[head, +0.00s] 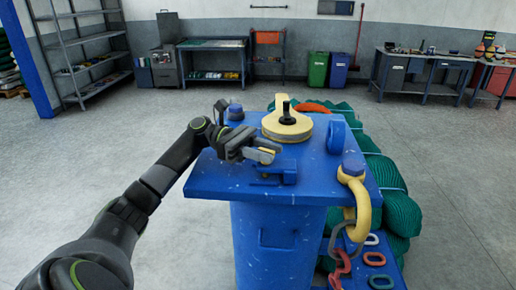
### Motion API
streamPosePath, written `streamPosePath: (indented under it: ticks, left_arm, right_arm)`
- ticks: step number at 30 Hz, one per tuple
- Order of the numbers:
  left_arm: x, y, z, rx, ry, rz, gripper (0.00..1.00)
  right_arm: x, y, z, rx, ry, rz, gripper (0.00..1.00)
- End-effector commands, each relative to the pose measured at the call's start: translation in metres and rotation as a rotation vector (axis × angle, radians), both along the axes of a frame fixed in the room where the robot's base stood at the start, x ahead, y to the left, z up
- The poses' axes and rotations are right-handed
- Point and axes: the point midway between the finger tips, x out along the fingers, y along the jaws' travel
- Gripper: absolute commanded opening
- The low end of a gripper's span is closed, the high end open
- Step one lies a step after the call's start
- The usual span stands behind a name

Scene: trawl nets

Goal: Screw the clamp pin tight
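A blue stand (210,178) is in the middle of the head view. On its top lies a yellow block with a round body (275,131), and a black upright pin (287,113) stands out of it. A small blue bracket (284,174) sits near the front edge of the top. My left gripper (266,152) is above the top, just in front of the yellow block and over the bracket. Its fingers are small here, and I cannot tell whether they hold anything. I cannot tell which part is the clamp pin. My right gripper is out of view.
A yellow shackle (363,205) hangs at the stand's right edge, with links (341,262) below. A blue upright plate (336,137) and a blue knob (235,112) stand on the top. Green net bundles (402,214) lie behind and to the right. The floor to the left is clear.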

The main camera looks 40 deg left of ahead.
Motion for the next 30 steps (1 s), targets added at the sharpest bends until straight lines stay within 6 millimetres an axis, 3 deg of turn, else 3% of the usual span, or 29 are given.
streamPosePath:
  ticks: [5, 18, 30]
  left_arm:
    - [-0.001, 0.019, -0.003, 0.002, 0.001, 0.003, 0.32]
    - [-0.010, 0.109, -0.003, 0.000, -0.001, 0.004, 0.32]
    - [-0.015, 0.159, -0.001, 0.001, -0.002, 0.002, 0.32]
  right_arm:
    - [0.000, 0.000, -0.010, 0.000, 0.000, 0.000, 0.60]
    - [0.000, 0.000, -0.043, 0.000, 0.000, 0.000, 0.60]
    - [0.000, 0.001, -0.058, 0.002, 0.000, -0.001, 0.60]
